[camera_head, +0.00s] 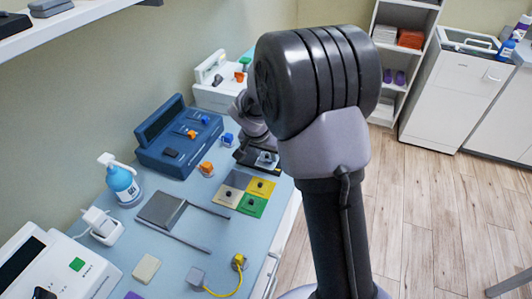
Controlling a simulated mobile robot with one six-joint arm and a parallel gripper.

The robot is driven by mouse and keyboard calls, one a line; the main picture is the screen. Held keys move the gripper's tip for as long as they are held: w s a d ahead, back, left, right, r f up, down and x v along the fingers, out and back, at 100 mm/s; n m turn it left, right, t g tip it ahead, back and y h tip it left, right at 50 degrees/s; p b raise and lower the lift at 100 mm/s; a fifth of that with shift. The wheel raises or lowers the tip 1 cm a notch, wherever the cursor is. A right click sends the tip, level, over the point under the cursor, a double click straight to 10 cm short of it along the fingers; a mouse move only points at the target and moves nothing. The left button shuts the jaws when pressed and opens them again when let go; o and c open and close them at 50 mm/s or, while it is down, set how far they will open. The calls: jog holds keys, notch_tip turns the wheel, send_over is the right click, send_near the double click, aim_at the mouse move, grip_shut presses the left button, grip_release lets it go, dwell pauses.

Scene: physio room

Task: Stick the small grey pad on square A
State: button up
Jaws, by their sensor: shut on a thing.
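My gripper (260,160) is partly hidden behind my own arm, low over the far part of the blue-grey table. It is shut on a small light grey piece (266,157), which looks like the grey pad, though its outline is mostly covered. Each bears a dark round spot. Their letters are too small to read, so I cannot tell which is A.
A dark blue device (172,152) stands behind, with orange plugs nearby. A blue pump bottle (123,186), a dark grey plate (158,210), a beige pad (146,268) and a grey block (195,277) beside a yellow cable (227,291) occupy the near table. Shelves stand at the back right.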

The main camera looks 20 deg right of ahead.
jog(key=shift+f+b, duration=0.55)
jog(key=shift+b, duration=0.15)
jog(key=shift+f+b, duration=0.15)
jog(key=shift+b, duration=0.8)
dwell(3.0)
dwell(1.8)
jog(key=o, duration=1.1)
jog(key=shift+o, duration=0.2)
jog(key=shift+r, duration=0.2)
jog(key=shift+r+p, duration=1.9)
jog(key=shift+r, duration=1.5)
